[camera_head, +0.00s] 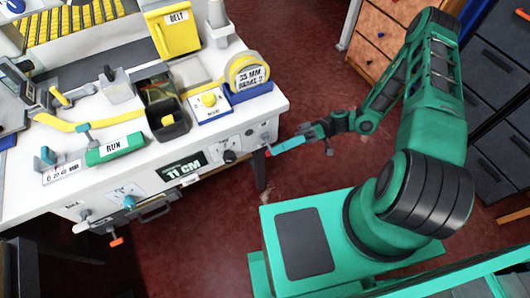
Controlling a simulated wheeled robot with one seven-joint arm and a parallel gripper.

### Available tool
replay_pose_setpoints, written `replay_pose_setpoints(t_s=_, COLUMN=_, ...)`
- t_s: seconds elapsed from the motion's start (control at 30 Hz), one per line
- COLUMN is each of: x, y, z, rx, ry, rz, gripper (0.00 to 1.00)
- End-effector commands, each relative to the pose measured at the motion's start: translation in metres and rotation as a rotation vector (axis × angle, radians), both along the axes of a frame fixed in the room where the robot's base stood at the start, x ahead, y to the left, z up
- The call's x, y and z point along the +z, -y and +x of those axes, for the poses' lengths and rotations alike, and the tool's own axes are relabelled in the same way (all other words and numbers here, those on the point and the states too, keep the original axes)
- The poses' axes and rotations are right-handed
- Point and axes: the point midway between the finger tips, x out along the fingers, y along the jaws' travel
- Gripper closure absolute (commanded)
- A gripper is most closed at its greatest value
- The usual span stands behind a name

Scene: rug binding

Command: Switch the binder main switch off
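The binder (150,170) is a white bench-like machine on the left. Its front face carries a black rotary knob (230,156), which may be the main switch; its label is too small to read. Small fittings show near the front face's right corner, too small to identify. A yellow knob (208,98) sits on a labelled plate on top. My gripper (282,147) is just right of the binder's front corner, pointing left toward the front face. A red tip shows at its end. Whether it touches the binder, or is open or shut, I cannot tell.
A green RUN block (115,145), a dark bin (165,115), a yellow BELT box (175,30) and a tape roll (246,72) stand on top. A blue-handled fitting (130,202) protrudes in front. Drawers (385,30) stand behind my arm. Red floor (290,50) is open between.

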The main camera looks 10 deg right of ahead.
Motion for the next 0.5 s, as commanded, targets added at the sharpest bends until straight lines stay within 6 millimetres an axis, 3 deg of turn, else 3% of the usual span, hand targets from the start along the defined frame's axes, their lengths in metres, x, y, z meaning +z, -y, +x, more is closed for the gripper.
replay_pose_setpoints(t_s=0.2, x=-0.001, y=0.033, z=0.01, rx=-0.002, ry=0.001, rz=-0.002, gripper=0.67)
replay_pose_setpoints(t_s=0.5, x=-0.001, y=0.047, z=0.014, rx=0.001, ry=0.0, rz=-0.002, gripper=0.67)
